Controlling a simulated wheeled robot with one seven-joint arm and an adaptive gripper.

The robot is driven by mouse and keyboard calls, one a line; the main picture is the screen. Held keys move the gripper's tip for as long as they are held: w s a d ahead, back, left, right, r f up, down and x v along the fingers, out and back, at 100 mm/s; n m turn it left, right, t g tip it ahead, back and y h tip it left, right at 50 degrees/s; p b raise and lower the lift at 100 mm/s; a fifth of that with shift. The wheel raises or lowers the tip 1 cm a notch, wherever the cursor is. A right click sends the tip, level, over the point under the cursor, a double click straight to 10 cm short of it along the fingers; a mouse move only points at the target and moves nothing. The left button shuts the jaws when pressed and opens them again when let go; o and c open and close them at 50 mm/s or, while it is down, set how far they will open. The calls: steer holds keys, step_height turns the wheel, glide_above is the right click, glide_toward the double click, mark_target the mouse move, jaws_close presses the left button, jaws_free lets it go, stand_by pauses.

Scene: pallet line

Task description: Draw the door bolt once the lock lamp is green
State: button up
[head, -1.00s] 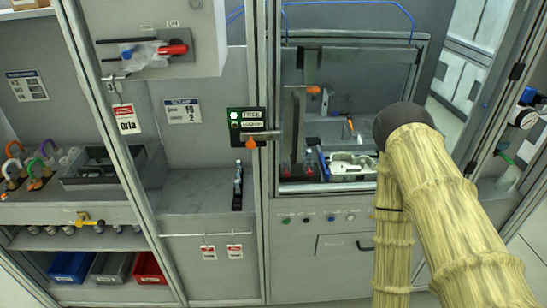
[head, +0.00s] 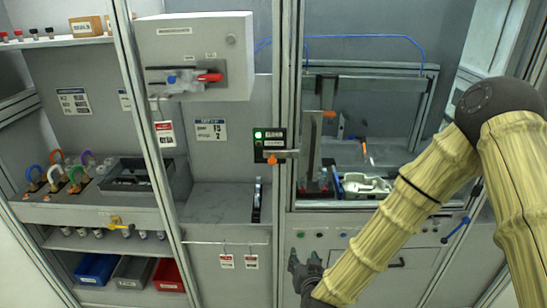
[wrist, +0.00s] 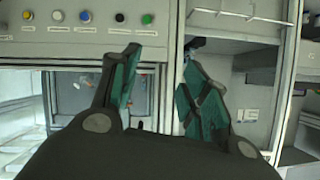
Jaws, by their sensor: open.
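The lock panel (head: 270,145) is a small dark plate on the door post, with a lamp (head: 258,134) lit green at its upper left. The door bolt (head: 282,154) is a short metal bar across the panel's lower edge, with an orange knob (head: 272,160) hanging below. The bolt spans the post towards the door frame. My gripper (head: 304,260) is below the bolt, in front of the cabinet's lower front, apart from it. In the wrist view my gripper (wrist: 155,85) shows two teal-padded fingers spread apart with nothing between them. I cannot make out the bolt there.
Behind the door opening lie a grey part (head: 366,184) and small bottles. A row of coloured buttons (wrist: 85,16) crosses the wrist view's top. A grey box with a red handle (head: 210,77) juts out left above the panel. A blue lever (head: 455,230) is at right.

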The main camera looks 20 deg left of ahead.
steer(key=w+a+r+t, duration=0.35)
steer(key=a+r, duration=0.35)
steer(key=r, duration=0.6)
steer(key=m+t+p, duration=0.1)
steer(key=t, duration=0.1)
glide_toward(272, 161)
steer(key=p+x, duration=0.4)
steer(key=x, duration=0.5)
steer(key=shift+d, duration=0.1)
steer(key=shift+p+x, duration=0.4)
steer(key=shift+x, duration=0.35)
steer(key=shift+f, duration=0.1)
jaws_close()
